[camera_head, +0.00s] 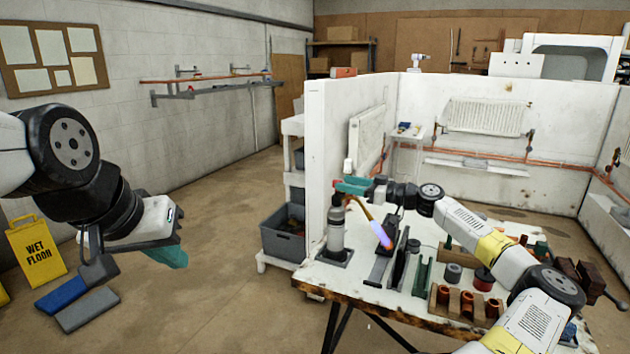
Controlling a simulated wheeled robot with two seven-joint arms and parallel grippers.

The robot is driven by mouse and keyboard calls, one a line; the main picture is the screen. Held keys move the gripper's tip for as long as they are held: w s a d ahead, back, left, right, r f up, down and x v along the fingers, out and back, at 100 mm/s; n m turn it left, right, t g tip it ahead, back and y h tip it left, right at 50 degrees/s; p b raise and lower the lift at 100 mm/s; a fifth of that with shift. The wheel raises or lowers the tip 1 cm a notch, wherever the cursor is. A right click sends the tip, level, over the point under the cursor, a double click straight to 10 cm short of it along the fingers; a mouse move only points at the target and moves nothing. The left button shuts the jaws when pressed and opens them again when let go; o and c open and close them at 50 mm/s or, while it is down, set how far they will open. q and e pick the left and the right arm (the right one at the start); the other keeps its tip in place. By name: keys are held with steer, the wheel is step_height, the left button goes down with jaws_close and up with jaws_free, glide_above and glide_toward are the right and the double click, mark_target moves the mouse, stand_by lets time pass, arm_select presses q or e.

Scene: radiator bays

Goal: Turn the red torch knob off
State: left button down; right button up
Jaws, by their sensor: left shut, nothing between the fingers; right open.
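The torch (336,230) is a grey bottle standing upright near the left end of the workbench (425,312). Its thin curved tube runs to the right and down, with a bright violet-white flame (381,234) at its end. My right gripper (350,187) is open, its teal fingers at the top of the torch. My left gripper (168,257) is shut and empty, pointing down over the floor at the left, far from the torch.
Beside the flame stand dark upright plates (381,262). Copper fittings in a wooden block (465,303) and a red spool (483,279) lie further right, under my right arm. A grey bin (284,238) and a yellow wet-floor sign (37,251) stand left of the bench.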

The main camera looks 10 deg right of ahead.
steer(key=x, duration=0.6)
steer(key=shift+w+a, duration=0.25)
steer(key=shift+a, duration=0.05)
jaws_close()
